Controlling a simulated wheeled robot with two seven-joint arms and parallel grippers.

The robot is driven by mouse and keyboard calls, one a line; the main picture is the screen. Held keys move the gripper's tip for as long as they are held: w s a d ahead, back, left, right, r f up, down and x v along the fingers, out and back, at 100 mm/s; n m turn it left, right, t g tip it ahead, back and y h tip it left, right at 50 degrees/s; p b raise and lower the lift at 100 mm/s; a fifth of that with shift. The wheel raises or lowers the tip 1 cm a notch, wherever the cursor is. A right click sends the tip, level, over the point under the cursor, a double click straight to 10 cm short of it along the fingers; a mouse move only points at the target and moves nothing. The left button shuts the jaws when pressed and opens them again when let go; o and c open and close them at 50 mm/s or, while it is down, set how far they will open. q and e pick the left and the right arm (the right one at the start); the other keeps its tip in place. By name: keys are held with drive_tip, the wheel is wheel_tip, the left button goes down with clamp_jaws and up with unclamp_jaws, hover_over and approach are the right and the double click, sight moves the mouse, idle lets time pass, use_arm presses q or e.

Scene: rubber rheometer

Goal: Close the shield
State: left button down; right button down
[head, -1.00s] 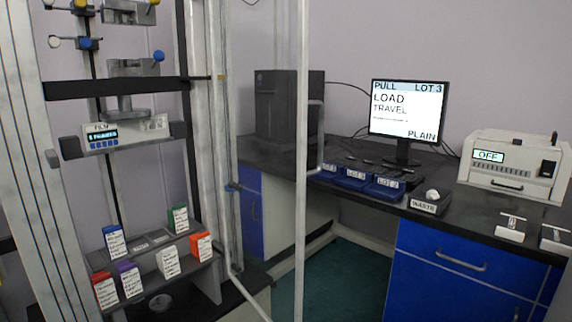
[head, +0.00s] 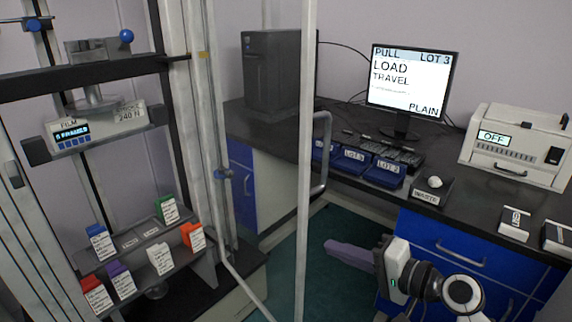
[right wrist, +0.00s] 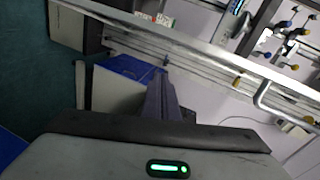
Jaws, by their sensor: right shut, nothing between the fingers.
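The shield is a clear panel in a pale frame, standing open at the test machine. Its free edge post (head: 305,150) is upright in the head view and carries a grey bar handle (head: 322,150). In the right wrist view the shield's edge bar (right wrist: 205,46) runs diagonally, and the handle (right wrist: 262,97) shows at the right. My right gripper (head: 330,245) is shut and empty, low and to the right of the post, below the handle and apart from it. Its closed fingers (right wrist: 160,85) also show in the right wrist view. My left gripper is not in view.
The test machine's rack (head: 150,255) holds several coloured boxes behind the open shield. The bench (head: 470,200) at the right carries a monitor (head: 408,83), blue lot trays (head: 383,173) and a white instrument (head: 515,150). Blue drawers (head: 440,235) stand behind my right arm. Floor shows between machine and bench.

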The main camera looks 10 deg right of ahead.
sight(287, 186)
wheel_tip(287, 186, up, 12)
drive_tip(key=w+t+y+p, duration=0.1)
drive_tip(key=w+y, duration=0.1)
drive_tip(key=y, duration=0.1)
drive_tip(key=shift+m, duration=0.4)
drive_tip(key=w+a, duration=0.1)
drive_tip(key=a, duration=0.2)
drive_tip(key=w+a+p, duration=0.1)
drive_tip(key=w+a, duration=0.1)
drive_tip(key=a, duration=0.1)
drive_tip(key=w+a+p, duration=0.1)
drive_tip(key=w+a, duration=0.1)
drive_tip(key=a, duration=0.1)
drive_tip(key=shift+w+a+r, duration=0.2)
drive_tip(key=shift+a+r, duration=0.05)
